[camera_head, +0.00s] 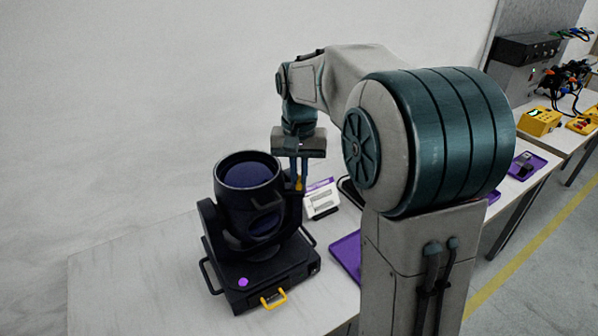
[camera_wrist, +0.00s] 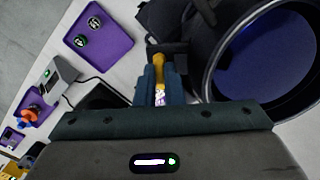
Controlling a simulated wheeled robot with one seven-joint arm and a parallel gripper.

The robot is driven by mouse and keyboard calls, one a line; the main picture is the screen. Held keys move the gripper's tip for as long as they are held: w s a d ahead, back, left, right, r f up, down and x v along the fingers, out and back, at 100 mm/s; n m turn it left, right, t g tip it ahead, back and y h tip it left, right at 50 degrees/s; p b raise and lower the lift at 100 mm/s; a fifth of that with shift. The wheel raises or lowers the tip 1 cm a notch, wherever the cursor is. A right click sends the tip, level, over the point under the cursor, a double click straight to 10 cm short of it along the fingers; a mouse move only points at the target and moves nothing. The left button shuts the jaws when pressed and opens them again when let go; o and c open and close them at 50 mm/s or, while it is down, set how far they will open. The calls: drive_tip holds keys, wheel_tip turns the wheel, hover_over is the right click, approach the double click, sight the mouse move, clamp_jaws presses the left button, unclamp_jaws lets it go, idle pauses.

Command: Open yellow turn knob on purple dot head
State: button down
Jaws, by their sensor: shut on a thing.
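The black moving head (camera_head: 256,232) with a purple dot (camera_head: 243,282) on its base stands on the white table, its round lens facing up. The yellow turn knob (camera_head: 298,184) is on the right side of the head, and it also shows in the wrist view (camera_wrist: 158,66). My gripper (camera_head: 299,178) points down beside the head's right side and is shut on the yellow knob. In the wrist view my gripper (camera_wrist: 160,88) has its fingers on either side of the knob. The fingers hide part of the knob.
A yellow handle (camera_head: 273,298) is on the front of the base. A purple tray (camera_head: 347,254) lies further right, partly behind my arm. The table's left side (camera_head: 130,265) is clear.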

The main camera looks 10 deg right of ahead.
idle(0.3)
drive_tip(key=c, duration=1.5)
unclamp_jaws()
drive_tip(key=shift+c, duration=0.2)
drive_tip(key=shift+r, duration=0.1)
wheel_tip(320, 180, up, 14)
drive_tip(key=shift+a, duration=0.1)
drive_tip(key=s+d+f+n+t, duration=0.1)
drive_tip(key=s+f+n+t, duration=0.2)
drive_tip(key=s+f, duration=1.4)
drive_tip(key=s, duration=0.4)
drive_tip(key=shift+s+f+n, duration=0.2)
drive_tip(key=shift+s+n, duration=0.1)
